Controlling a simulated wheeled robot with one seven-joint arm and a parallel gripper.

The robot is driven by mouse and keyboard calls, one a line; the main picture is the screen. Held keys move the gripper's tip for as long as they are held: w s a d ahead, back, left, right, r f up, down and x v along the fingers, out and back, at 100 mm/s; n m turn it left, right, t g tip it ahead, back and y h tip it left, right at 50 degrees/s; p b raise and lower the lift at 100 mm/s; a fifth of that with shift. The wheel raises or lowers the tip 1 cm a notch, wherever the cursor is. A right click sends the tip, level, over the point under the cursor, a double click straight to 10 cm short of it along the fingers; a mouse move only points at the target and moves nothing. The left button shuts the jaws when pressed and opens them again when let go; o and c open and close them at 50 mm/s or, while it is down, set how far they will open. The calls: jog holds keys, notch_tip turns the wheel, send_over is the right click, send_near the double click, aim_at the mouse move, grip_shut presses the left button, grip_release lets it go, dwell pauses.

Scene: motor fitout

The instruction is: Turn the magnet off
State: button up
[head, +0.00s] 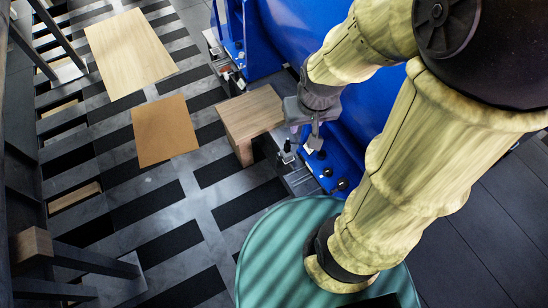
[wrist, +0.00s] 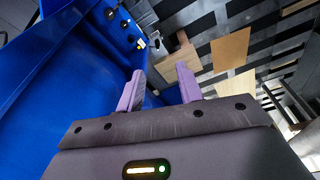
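No part is clearly recognisable as the magnet or its switch. Small black knobs (head: 342,184) sit on the foot of the blue motor housing (head: 285,35). A black upright knob (head: 287,147) stands beside the wooden block. Dark round fittings on the blue foot also show in the wrist view (wrist: 110,14), with a small knob and a yellowish tag near them. My gripper (head: 315,137) is above the blue foot, close to these knobs. In the wrist view its two purple fingers (wrist: 160,88) are apart with nothing between them.
A wooden block (head: 250,112) stands beside the motor's metal rail. Brown (head: 165,130) and pale (head: 130,52) boards lie to the left over a slotted grey floor. A green round surface (head: 285,250) is below my arm. Dark frames stand at the left edge.

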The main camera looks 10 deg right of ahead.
jog(key=shift+o, duration=0.4)
jog(key=shift+s, duration=0.2)
jog(key=shift+o, duration=1)
jog(key=shift+s+f, duration=0.1)
jog(key=w+a+f+n+g+h+b, duration=0.1)
jog(key=w+a+f+n+h+b, duration=0.3)
jog(key=f+b, duration=0.85)
jog(key=w+d+f+n+g+h+b, duration=0.15)
jog(key=w+f+n+b, duration=0.5)
jog(key=f, duration=1.05)
jog(key=w+a+f+n+g+h+b, duration=0.25)
jog(key=w+f+b, duration=0.55)
jog(key=f+b, duration=0.5)
jog(key=w+a+f+n+t+h+b, duration=0.2)
jog(key=f+b, duration=0.4)
jog(key=f, duration=0.3)
jog(key=w+a+f+n+t+h+b, duration=0.1)
jog(key=a+f+n+t+h+b, duration=0.2)
jog(key=a+f+b, duration=0.3)
jog(key=w+a+f+n+t+h+b, duration=0.2)
jog(key=a+f+n+t+h+b, duration=0.1)
jog(key=f, duration=1)
jog(key=a+n+h+b, duration=0.1)
jog(key=a+n+b, duration=0.1)
jog(key=b, duration=0.1)
jog(key=shift+w+f, duration=0.3)
jog(key=shift+f, duration=0.1)
jog(key=shift+d, duration=0.2)
